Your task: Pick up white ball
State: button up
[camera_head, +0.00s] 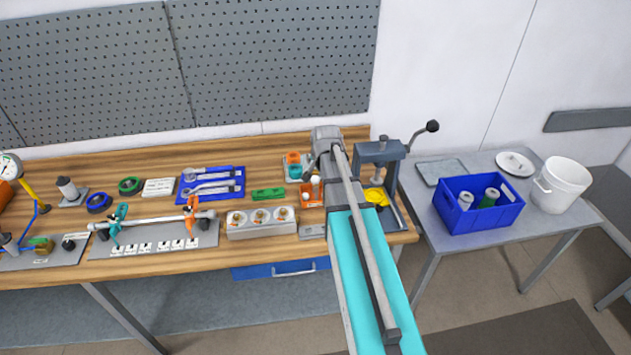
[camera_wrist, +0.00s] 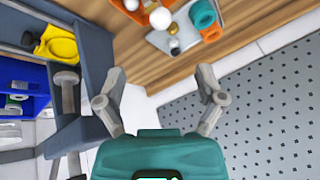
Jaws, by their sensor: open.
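A white ball (camera_wrist: 160,18) shows at the top of the wrist view, at the edge of an orange tray (camera_wrist: 139,17). Another white ball (camera_wrist: 131,4) is beside it, partly cut off by the frame edge. In the head view, a white ball (camera_head: 315,180) and the orange tray (camera_head: 311,201) show just left of my arm. My gripper (camera_wrist: 160,85) is open and empty, its two fingers spread wide above the wooden bench. The balls lie beyond the fingertips, not between them. In the head view my arm hides most of the gripper.
A teal cup (camera_wrist: 203,14) and an orange cup (camera_wrist: 235,20) stand near the balls. A grey press (camera_head: 380,152) with a yellow part (camera_head: 376,196) stands close to my arm. A blue crate (camera_head: 478,212) is on the side table. A perforated panel (camera_head: 275,60) rises behind.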

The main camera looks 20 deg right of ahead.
aim_at(316, 178)
jog(key=shift+b+x, duration=3.25)
jog(key=shift+x, duration=0.6)
jog(key=shift+w+f, duration=0.2)
jog(key=shift+f, duration=0.05)
jog(key=shift+b, duration=0.3)
jog(key=shift+b+x, duration=2.2)
jog(key=shift+x, duration=0.4)
jog(key=shift+w+d+r, duration=0.1)
jog(key=shift+c, duration=0.2)
grip_shut()
jog(key=shift+r, duration=0.15)
